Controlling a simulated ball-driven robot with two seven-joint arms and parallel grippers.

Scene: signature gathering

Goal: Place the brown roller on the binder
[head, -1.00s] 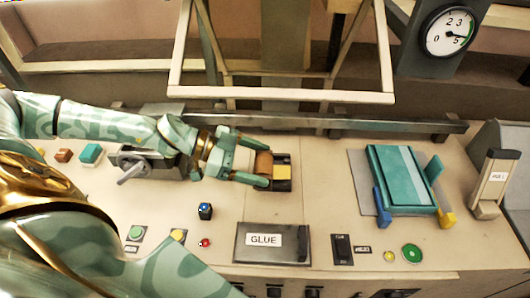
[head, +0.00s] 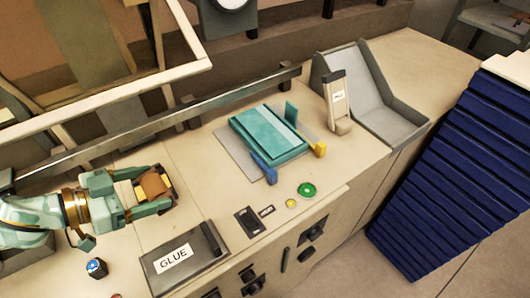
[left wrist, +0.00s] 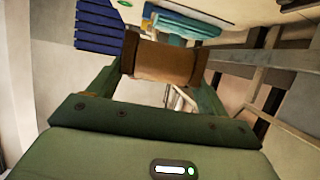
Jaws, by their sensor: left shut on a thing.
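The brown roller (head: 154,185) is between the fingers of my left gripper (head: 156,187), which is shut on it. In the left wrist view the roller (left wrist: 163,60) lies crosswise between the two green fingers, with wider rims at its ends. No holder shows under it there. What I take for the binder is the teal flat block (head: 268,135) on a grey plate, with blue and yellow corner pieces. It stands to the right of my left gripper, apart from it. My right gripper is not in view.
A black GLUE box (head: 184,258) lies in front of my left gripper. A metal rail (head: 150,130) runs behind it. A beige upright piece (head: 338,103) and a grey tray (head: 385,118) stand right of the teal block. A blue slatted stack (head: 455,180) is far right.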

